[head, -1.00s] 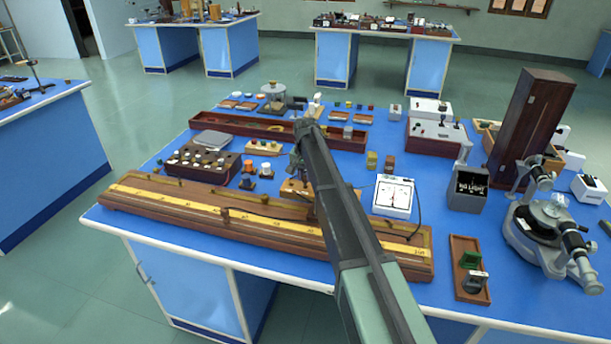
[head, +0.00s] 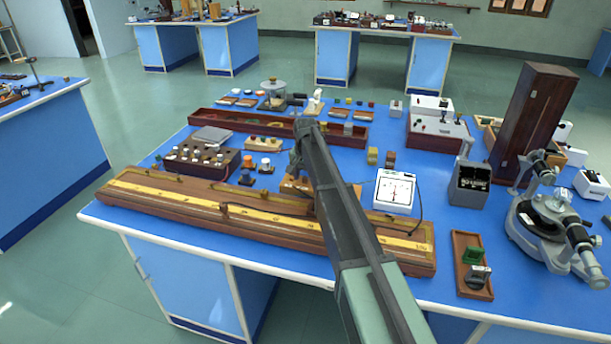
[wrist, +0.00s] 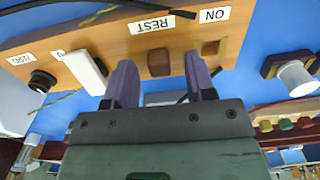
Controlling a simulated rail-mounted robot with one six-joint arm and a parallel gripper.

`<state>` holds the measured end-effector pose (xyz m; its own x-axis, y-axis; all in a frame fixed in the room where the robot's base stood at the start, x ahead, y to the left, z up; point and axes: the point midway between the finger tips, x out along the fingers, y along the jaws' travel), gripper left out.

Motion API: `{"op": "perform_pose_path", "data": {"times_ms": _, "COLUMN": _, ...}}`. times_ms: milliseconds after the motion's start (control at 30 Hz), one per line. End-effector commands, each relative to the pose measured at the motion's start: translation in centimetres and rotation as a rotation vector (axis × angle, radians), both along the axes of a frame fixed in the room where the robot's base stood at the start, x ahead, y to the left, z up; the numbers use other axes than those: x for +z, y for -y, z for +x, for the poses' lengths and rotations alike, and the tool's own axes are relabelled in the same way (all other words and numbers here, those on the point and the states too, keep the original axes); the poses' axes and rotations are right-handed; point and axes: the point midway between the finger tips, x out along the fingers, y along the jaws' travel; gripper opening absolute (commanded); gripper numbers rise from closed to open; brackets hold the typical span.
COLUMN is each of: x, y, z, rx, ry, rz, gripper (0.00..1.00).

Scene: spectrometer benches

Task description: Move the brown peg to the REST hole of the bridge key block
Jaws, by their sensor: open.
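The bridge key block (wrist: 115,38) is a pale wooden bar with white labels, upside down in the wrist view. In the head view it (head: 290,186) is partly hidden behind my arm. The brown peg (wrist: 158,63) stands in the block beside the REST label (wrist: 152,25). A square hole (wrist: 211,48) beside the ON label (wrist: 214,15) shows empty. My gripper (wrist: 162,75) is open, its two purple-grey fingers on either side of the peg with gaps visible. It is not closed on the peg.
A white lever (wrist: 84,70) and a black knob (wrist: 42,81) are on the same block, near one finger. A white-topped terminal (wrist: 295,78) stands to the right. The long metre bridge (head: 215,215) lies in front, and a white meter (head: 394,190) is to the right.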

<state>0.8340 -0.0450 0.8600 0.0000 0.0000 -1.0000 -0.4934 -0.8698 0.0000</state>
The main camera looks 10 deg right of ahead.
Motion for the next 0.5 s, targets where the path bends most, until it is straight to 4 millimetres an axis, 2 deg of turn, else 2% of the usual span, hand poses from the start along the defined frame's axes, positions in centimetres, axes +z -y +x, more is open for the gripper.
{"op": "perform_pose_path", "data": {"times_ms": 167, "x": 1.3, "y": 0.0, "z": 0.0, "rx": 0.000, "ry": 0.000, "rz": 0.000, "gripper": 0.50}}
{"op": "perform_pose_path", "data": {"times_ms": 267, "x": 3.2, "y": 0.0, "z": 0.0, "rx": 0.000, "ry": 0.000, "rz": 0.000, "gripper": 0.50}}
{"op": "perform_pose_path", "data": {"times_ms": 500, "x": 9.3, "y": 0.0, "z": 0.0, "rx": 0.000, "ry": 0.000, "rz": 0.000, "gripper": 0.50}}
